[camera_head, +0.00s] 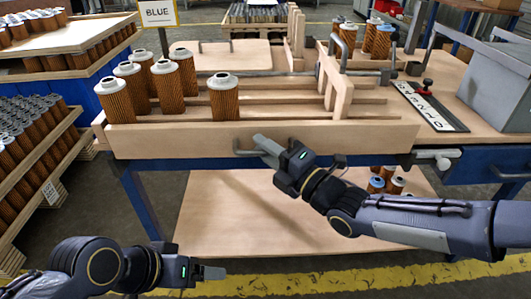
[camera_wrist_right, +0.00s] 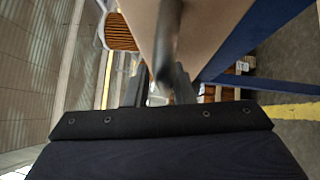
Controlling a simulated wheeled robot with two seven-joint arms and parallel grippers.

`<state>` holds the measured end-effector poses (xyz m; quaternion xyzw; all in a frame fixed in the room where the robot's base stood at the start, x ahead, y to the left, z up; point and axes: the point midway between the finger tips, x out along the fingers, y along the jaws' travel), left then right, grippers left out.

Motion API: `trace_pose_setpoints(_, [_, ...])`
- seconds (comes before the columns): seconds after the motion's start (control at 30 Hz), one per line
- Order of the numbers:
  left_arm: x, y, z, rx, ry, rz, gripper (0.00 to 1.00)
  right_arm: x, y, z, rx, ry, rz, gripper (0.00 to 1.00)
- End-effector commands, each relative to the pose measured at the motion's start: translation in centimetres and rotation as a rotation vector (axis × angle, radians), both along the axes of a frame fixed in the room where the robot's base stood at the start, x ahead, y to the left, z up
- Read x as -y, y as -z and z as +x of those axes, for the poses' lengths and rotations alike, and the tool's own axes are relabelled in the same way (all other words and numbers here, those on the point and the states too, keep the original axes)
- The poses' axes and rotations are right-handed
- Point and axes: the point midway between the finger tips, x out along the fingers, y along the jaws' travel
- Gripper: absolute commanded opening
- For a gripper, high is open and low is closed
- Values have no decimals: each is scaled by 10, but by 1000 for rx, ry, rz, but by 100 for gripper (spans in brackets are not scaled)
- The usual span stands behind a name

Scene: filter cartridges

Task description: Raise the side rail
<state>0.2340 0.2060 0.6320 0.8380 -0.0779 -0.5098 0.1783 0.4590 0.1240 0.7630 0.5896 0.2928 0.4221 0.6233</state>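The side rail (camera_head: 330,139) is a long pale wooden board along the front of the rack, with a grey bar handle (camera_head: 247,152) at its left-middle. My right gripper (camera_head: 263,143) is at this handle. In the right wrist view the handle (camera_wrist_right: 168,40) runs between the two spread fingers of my right gripper (camera_wrist_right: 159,88); I see no firm hold on it. A grey latch (camera_head: 436,158) sits at the rail's right end. My left gripper (camera_head: 212,272) is low at the left, away from the rail; its finger gap is not clear.
Several orange-brown filter cartridges (camera_head: 224,103) with white caps stand in the rack behind the rail. A grey box (camera_head: 497,75) and a lettered plate (camera_head: 428,106) are on the right of the bench. Cartridge pallets (camera_head: 45,170) stand at the left. A lower shelf (camera_head: 230,215) lies below.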

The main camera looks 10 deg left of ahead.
Motion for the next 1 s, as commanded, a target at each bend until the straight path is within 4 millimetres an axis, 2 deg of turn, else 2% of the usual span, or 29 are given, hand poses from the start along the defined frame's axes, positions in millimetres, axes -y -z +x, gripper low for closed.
trace_pose_setpoints(0.03, [0, -1, 0, 0, 0, 0, 81, 0, -3, 0, 5, 1, 5, 26])
trace_pose_setpoints(0.1, [0, -1, 0, 0, 0, 0, 81, 0, -2, 0, 3, 2, 3, 34])
trace_pose_setpoints(0.43, [0, -1, 0, 0, 0, 0, 81, 3, 1, -1, -2, 1, -2, 34])
trace_pose_setpoints(0.8, [0, -11, 0, 0, 0, 0, 81, 54, 7, -28, 0, 4, -1, 34])
trace_pose_setpoints(1.0, [0, -12, 0, 0, 0, 0, 81, 68, 9, -36, 0, 2, 0, 34])
